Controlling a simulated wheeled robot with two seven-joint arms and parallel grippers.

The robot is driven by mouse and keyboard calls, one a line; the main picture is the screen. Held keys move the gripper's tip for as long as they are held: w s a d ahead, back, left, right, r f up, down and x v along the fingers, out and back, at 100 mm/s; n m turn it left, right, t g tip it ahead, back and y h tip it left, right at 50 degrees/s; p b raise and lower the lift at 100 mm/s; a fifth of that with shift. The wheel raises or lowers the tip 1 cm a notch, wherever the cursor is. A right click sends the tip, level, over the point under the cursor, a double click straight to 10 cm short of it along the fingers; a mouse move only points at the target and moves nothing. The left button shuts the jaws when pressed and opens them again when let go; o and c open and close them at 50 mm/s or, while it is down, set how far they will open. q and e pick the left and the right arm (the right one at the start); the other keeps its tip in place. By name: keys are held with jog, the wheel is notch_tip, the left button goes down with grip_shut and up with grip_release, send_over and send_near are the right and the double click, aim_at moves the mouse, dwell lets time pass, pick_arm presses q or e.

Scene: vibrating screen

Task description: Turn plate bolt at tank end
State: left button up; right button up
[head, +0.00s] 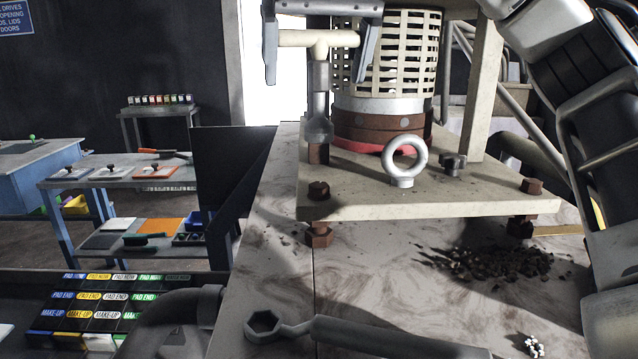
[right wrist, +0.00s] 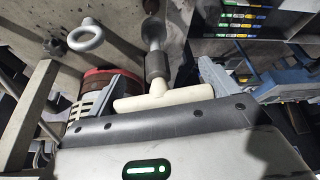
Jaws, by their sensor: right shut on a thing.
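My right gripper (head: 317,78) comes in from the upper right and is shut on the beige T-handle (head: 300,39) of a socket tool. The handle also shows in the right wrist view (right wrist: 157,97). The grey shaft points straight down, and its socket (head: 318,127) is right above a rusty bolt (head: 318,154) at the plate's left rear. Whether the socket touches the bolt head is hard to tell. Other bolts on the beige plate (head: 420,208) are at the front left (head: 318,189) and front right (head: 530,186). My left gripper is not in view.
A motor with a slotted guard (head: 400,60) stands on the plate behind an eye bolt (head: 404,163). A grey ring spanner (head: 265,325) lies in front. Dark debris (head: 495,265) covers part of the surface at right. Label pads (head: 105,295) and a bench (head: 120,178) are at left.

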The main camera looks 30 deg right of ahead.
aim_at(321, 102)
jog(key=shift+f+b, duration=0.75)
jog(key=shift+f, duration=0.45)
jog(key=shift+f+b, duration=0.6)
jog(key=shift+f, duration=0.5)
jog(key=shift+f+b, duration=0.5)
jog(key=shift+f, duration=0.2)
jog(key=shift+f+b, duration=0.45)
jog(key=shift+f, duration=0.25)
